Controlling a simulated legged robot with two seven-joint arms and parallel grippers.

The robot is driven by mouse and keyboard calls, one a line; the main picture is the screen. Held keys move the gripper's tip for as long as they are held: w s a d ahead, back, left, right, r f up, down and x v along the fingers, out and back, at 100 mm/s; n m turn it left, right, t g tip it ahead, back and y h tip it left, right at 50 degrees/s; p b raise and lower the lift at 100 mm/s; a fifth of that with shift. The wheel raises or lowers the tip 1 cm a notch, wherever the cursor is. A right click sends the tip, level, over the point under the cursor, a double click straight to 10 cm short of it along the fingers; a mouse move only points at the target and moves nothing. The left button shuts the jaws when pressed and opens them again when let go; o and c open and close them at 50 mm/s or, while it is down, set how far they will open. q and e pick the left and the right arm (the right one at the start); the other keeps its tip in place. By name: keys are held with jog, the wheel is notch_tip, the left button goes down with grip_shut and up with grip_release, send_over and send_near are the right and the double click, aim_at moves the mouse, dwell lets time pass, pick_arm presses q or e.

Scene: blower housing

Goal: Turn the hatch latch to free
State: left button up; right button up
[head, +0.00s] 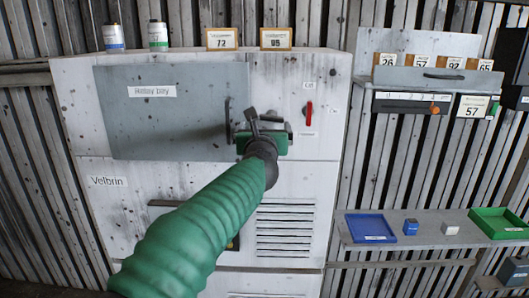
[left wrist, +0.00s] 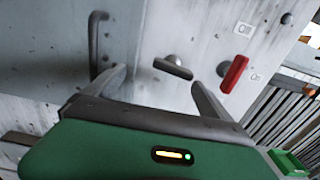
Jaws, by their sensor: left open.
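The hatch (head: 170,125) is a grey panel labelled "Relay bay" on the white housing, lying flat against its front. Its dark bar handle (left wrist: 94,45) is left of my fingers in the left wrist view. The hatch latch (left wrist: 173,69) is a short dark bar on a round pivot, lying mostly crosswise in that view. My left gripper (left wrist: 158,78) is open, with the latch showing between its fingers and no clear contact. My right gripper is not in view.
A red switch lever (head: 309,110) with "Off" above it is close to the right of my left gripper; it also shows in the left wrist view (left wrist: 234,74). A shelf at right holds a blue tray (head: 370,228) and a green tray (head: 499,223).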

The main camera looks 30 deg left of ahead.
pick_arm(q)
jog(key=w+d+b+v, duration=0.1)
jog(key=b+v, duration=0.4)
jog(key=v, duration=1.1)
jog(key=shift+s+d+r, duration=0.2)
jog(key=shift+d+r, duration=0.1)
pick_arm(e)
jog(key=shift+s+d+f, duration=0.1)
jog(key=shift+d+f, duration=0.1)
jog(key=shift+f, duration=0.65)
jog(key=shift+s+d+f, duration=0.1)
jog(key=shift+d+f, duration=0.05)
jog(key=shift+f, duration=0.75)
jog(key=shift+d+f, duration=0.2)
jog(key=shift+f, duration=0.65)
